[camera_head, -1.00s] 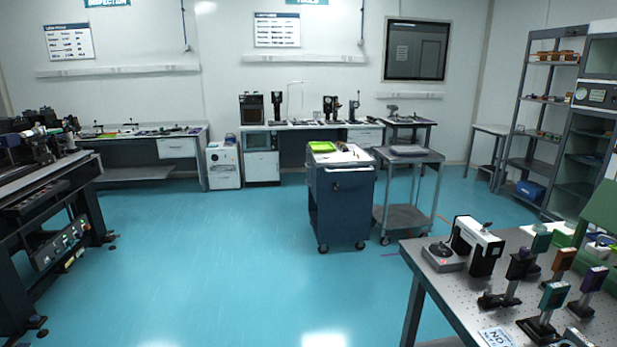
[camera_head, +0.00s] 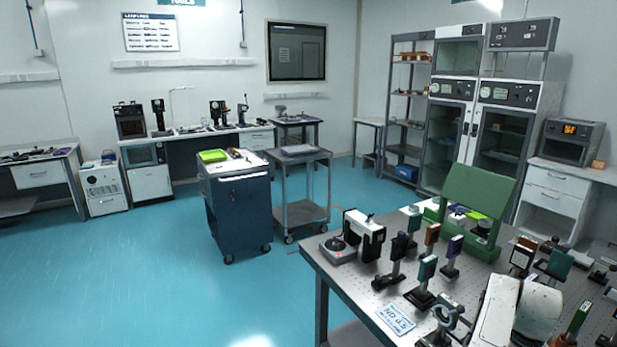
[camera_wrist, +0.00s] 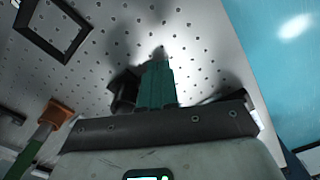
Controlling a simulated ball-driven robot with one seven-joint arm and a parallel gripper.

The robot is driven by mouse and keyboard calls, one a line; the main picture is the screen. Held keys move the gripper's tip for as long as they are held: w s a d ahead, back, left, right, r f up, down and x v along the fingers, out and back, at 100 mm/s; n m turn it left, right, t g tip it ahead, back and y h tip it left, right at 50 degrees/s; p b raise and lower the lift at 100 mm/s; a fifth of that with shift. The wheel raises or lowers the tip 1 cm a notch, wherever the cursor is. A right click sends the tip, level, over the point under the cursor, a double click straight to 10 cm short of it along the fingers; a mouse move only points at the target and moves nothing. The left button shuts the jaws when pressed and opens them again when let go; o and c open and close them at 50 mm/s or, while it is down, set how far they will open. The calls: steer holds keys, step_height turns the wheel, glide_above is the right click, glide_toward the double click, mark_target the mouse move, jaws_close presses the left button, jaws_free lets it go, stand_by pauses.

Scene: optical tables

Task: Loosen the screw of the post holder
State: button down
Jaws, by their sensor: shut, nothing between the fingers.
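Several post holders stand on the perforated optical table (camera_head: 345,285) in the head view, carrying small coloured plates. They include a purple-topped one (camera_head: 452,257), an orange-topped one (camera_head: 432,240), a green-topped one (camera_head: 426,272) and a ring-shaped mount (camera_head: 447,316). I cannot tell which one the task means, and no screw can be made out. My gripper (camera_wrist: 159,68) shows in the wrist view as teal fingers held together, empty, above the perforated tabletop. A dark shape (camera_wrist: 124,90) is just left of the fingers; whether it touches them is unclear.
An orange-and-green piece (camera_wrist: 55,113) and a dark square frame (camera_wrist: 54,28) are left in the wrist view. On the table stand a black-and-white instrument (camera_head: 364,236) and a green panel (camera_head: 478,198). A dark blue cart (camera_head: 240,215) stands beyond; open floor lies left.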

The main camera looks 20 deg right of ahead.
steer(key=shift+r, duration=1.25)
